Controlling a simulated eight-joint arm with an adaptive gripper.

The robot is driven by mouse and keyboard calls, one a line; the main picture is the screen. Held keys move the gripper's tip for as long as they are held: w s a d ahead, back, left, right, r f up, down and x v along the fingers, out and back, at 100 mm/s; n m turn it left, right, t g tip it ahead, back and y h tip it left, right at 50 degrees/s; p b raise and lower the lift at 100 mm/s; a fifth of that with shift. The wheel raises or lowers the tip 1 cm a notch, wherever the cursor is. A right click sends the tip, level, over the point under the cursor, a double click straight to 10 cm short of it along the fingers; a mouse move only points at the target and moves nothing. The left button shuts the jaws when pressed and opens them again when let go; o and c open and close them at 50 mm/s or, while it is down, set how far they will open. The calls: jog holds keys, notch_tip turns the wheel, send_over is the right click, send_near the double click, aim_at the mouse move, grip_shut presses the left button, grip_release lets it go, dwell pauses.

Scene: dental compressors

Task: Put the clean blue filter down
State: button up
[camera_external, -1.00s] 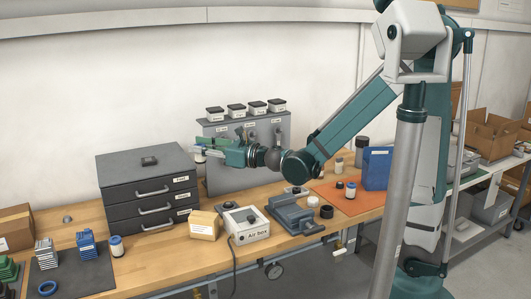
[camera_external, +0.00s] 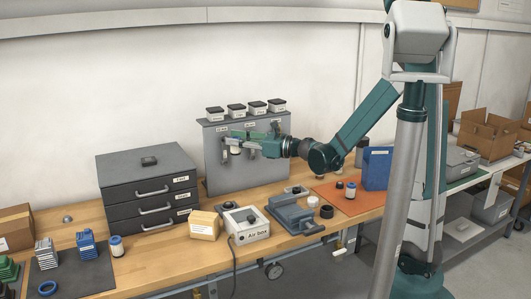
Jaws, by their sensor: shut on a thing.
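My gripper (camera_external: 232,140) is in front of the upper part of the grey panel box (camera_external: 220,173), above the bench, pointing left. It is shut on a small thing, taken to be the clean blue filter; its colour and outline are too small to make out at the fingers. A blue pleated block (camera_external: 86,244) stands on the dark mat (camera_external: 75,277) at the front left. A white jar with a blue lid (camera_external: 117,247) is beside it. A blue ring (camera_external: 47,288) lies on the mat's front part.
A dark drawer cabinet (camera_external: 147,190) stands left of the panel box. A white air box (camera_external: 240,224), a grey clamp-like device (camera_external: 293,216) and a blue bin (camera_external: 377,168) on an orange mat (camera_external: 350,203) occupy the bench. Bare wood shows around the left mat.

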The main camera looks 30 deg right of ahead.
jog(key=s+d+f, duration=0.2)
jog(key=d, duration=2)
jog(key=s+d+f, duration=0.1)
jog(key=s+d, duration=0.4)
jog(key=d, duration=0.4)
jog(key=s+d+f, duration=0.1)
jog(key=s+d, duration=0.4)
jog(key=d, duration=0.4)
jog(key=shift+d+f+n+g+y, duration=0.15)
jog(key=shift+f+n+g+y, duration=0.15)
jog(key=shift+f+y, duration=0.1)
jog(key=shift+s+f, duration=0.1)
notch_tip(320, 180, down, 14)
jog(key=b, duration=0.3)
jog(key=shift+b, duration=0.4)
jog(key=shift+f+b, duration=0.6)
jog(key=shift+f, duration=1.35)
